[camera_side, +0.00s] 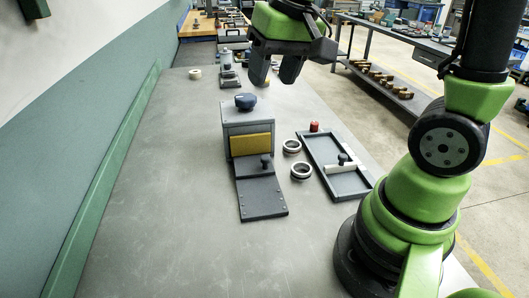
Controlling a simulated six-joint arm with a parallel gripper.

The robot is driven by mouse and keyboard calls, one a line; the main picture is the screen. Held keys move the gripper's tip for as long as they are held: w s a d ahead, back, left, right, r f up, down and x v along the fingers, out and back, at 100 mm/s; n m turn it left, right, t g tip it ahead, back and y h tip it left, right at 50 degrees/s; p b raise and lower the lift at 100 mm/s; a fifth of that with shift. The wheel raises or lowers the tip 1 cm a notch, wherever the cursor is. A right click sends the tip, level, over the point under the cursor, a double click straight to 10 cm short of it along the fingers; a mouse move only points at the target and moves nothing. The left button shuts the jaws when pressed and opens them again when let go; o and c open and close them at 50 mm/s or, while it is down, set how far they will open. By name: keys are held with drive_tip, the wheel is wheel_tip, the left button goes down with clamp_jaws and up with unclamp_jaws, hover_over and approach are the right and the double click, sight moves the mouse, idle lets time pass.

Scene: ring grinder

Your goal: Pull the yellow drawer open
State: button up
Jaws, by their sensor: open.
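The yellow drawer (252,145) shows as a yellow front panel set in the face of a grey box (233,121) in the middle of the table. The panel looks flush with the box. A dark knob (266,161) stands just in front of its lower right part. My gripper (275,74) hangs above and behind the box, slightly to its right. Its two dark fingers point down, apart, with nothing between them. It touches neither the drawer nor the box.
Two rings (301,171) and a shallow tray (350,185) lie to the right, with a red piece (314,127) near the tray. The table's left side is clear.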

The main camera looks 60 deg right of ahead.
sight(265, 157)
drive_tip(key=w+d+f+g, duration=0.1)
drive_tip(key=d+f, duration=0.1)
drive_tip(key=f, duration=0.5)
drive_tip(key=w+d+f+g, duration=0.1)
drive_tip(key=w+d+f, duration=0.1)
drive_tip(key=f, duration=0.6)
drive_tip(key=w+d+f+g, duration=0.1)
drive_tip(key=w+d+f, duration=0.1)
drive_tip(key=f, duration=0.5)
drive_tip(key=shift+w+f+m, duration=0.2)
drive_tip(key=shift+w+m, duration=0.05)
drive_tip(key=shift+m, duration=0.15)
drive_tip(key=shift+a, duration=0.1)
clamp_jaws()
